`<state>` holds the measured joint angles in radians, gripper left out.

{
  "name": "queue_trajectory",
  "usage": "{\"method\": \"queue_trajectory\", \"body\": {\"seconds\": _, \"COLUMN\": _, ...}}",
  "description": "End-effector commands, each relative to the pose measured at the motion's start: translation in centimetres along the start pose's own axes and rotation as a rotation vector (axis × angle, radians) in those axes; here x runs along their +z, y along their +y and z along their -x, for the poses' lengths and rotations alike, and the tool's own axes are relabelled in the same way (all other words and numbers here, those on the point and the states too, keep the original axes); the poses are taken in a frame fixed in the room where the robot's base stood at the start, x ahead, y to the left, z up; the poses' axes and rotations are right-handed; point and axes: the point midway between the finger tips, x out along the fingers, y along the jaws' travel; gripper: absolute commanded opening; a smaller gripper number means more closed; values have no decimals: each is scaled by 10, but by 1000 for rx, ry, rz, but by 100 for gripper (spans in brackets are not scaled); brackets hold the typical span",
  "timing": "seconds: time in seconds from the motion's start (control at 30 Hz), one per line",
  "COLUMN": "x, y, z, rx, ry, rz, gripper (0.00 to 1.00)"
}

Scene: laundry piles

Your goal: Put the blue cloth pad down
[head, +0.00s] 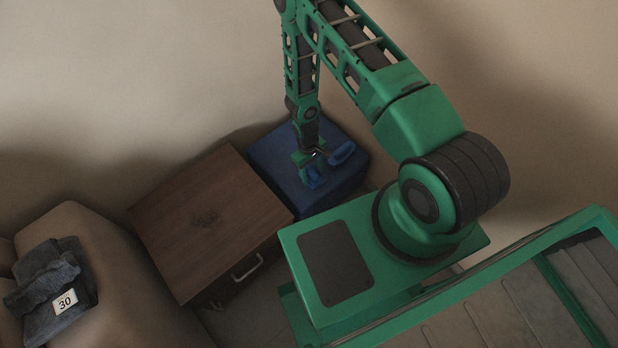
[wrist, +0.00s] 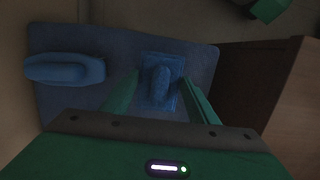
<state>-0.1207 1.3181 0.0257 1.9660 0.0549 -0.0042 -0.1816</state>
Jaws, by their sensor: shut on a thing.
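The blue cloth pad (wrist: 161,84) is a small bright blue piece, bunched up in the middle, between the two fingers of my gripper (wrist: 160,98) in the wrist view. My gripper (head: 313,172) is shut on it, just over the dark blue block-like surface (head: 267,156) in the head view. The pad (head: 315,182) shows there below the fingers. I cannot tell whether it touches the surface. Another blue padded piece (head: 342,152) lies on the same surface, beside the gripper; it also shows at left in the wrist view (wrist: 64,70).
A brown wooden cabinet (head: 205,220) with a metal handle stands left of the blue block. A beige couch (head: 130,290) at lower left holds a dark folded cloth (head: 48,275) with a "30" tag (head: 65,302). Walls stand close behind the blue block.

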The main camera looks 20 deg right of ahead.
Motion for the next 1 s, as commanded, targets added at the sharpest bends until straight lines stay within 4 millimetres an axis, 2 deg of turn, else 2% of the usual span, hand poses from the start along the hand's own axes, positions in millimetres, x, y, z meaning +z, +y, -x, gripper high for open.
{"method": "queue_trajectory", "body": {"seconds": 0.23, "x": -4, "y": 0, "z": -32, "rx": 0, "ry": -2, "rz": 0, "gripper": 30}}
{"method": "queue_trajectory", "body": {"seconds": 0.6, "x": -5, "y": 0, "z": -36, "rx": 0, "ry": 0, "rz": 0, "gripper": 30}}
{"method": "queue_trajectory", "body": {"seconds": 0.63, "x": -6, "y": 0, "z": -36, "rx": 0, "ry": 0, "rz": 0, "gripper": 61}}
{"method": "queue_trajectory", "body": {"seconds": 0.7, "x": -6, "y": 0, "z": -35, "rx": 0, "ry": 0, "rz": 0, "gripper": 73}}
{"method": "queue_trajectory", "body": {"seconds": 1.0, "x": -5, "y": 0, "z": -34, "rx": 0, "ry": 0, "rz": 0, "gripper": 73}}
